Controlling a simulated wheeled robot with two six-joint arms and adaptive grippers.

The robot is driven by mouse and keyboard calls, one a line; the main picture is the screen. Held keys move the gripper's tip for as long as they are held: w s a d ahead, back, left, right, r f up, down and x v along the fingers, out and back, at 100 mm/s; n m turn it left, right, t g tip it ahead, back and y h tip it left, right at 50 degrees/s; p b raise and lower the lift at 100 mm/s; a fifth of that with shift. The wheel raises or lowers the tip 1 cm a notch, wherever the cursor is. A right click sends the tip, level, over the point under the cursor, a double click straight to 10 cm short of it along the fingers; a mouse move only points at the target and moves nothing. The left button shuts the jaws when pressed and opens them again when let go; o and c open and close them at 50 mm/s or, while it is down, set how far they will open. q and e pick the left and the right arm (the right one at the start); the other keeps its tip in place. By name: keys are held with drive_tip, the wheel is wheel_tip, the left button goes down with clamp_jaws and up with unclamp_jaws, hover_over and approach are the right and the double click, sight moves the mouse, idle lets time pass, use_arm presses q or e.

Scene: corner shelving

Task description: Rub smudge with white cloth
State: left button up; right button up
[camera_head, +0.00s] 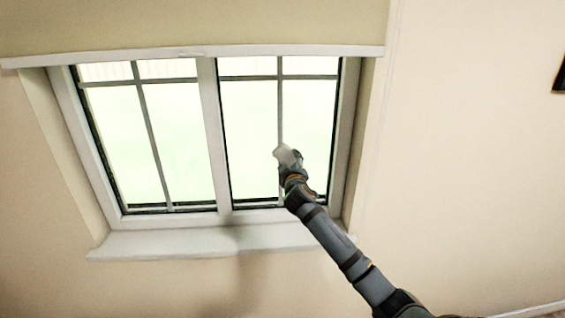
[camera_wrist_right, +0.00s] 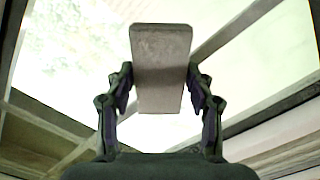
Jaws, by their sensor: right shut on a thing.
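A white cloth (camera_head: 284,154) is at the tip of my right arm, in front of the right half of the window in the head view. In the right wrist view the cloth (camera_wrist_right: 160,65) looks like a flat grey-white block between the two fingers. My right gripper (camera_head: 291,167) is shut on it; it also shows in the right wrist view (camera_wrist_right: 160,100). I cannot tell whether the cloth touches the glass. I cannot make out a smudge on the bright panes. My left gripper is not in view.
The window (camera_head: 209,130) has white frames and thin dark bars. A white sill (camera_head: 200,242) juts out below it, and a pale blind (camera_head: 190,25) hangs above. The wall to the right (camera_head: 460,170) is bare except for a dark object at the far right edge.

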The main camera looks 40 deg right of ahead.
sight(267, 157)
drive_tip(key=shift+s+d, duration=0.3)
drive_tip(key=shift+d, duration=0.2)
drive_tip(key=shift+s+d, duration=0.65)
drive_tip(key=shift+d, duration=0.35)
drive_tip(key=shift+w+a, duration=0.1)
drive_tip(key=shift+w+a+b, duration=0.15)
drive_tip(key=shift+w+a, duration=0.4)
drive_tip(key=shift+a, duration=0.35)
drive_tip(key=shift+w+a+b, duration=0.15)
drive_tip(key=shift+w+a, duration=0.35)
drive_tip(key=shift+a, duration=0.35)
drive_tip(key=shift+w+a+r+b, duration=0.15)
drive_tip(key=shift+w+a, duration=0.45)
drive_tip(key=shift+a, duration=0.35)
drive_tip(key=shift+w+a+f+b, duration=0.15)
drive_tip(key=shift+w+a, duration=0.4)
drive_tip(key=shift+a, duration=0.35)
drive_tip(key=shift+w+a+r+b, duration=0.15)
drive_tip(key=shift+w+a, duration=0.45)
drive_tip(key=shift+a, duration=0.35)
drive_tip(key=shift+s, duration=0.1)
